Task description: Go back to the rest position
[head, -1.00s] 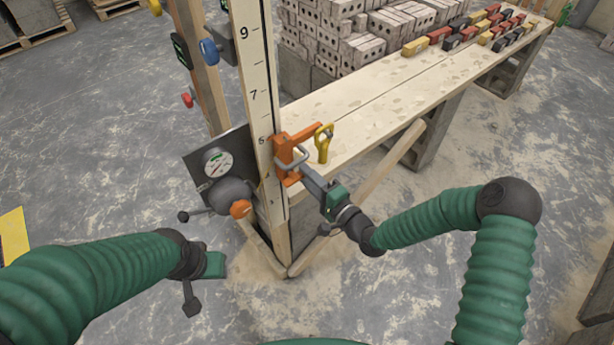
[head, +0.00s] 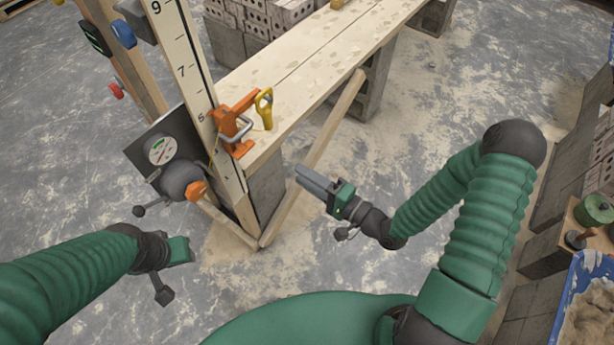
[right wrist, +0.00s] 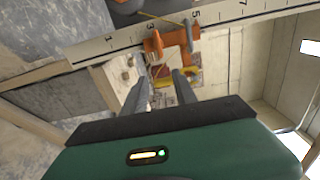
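My right gripper (head: 301,177) hangs in free air in the head view, to the right of the bench's near end and apart from it. In the right wrist view its two grey fingers (right wrist: 160,88) stand apart with nothing between them. The orange clamp (head: 233,122) sits on the numbered board at the bench end; it also shows beyond the fingers in the right wrist view (right wrist: 172,42). My left gripper (head: 180,250) is at the lower left over the floor, below the round gauge unit; its fingers cannot be made out.
The wooden bench (head: 310,70) runs to the upper right, with a yellow-handled item (head: 264,108) near the clamp. A gauge (head: 160,150) and orange knob (head: 196,190) sit left of the board. A blue tub (head: 582,300) stands at lower right.

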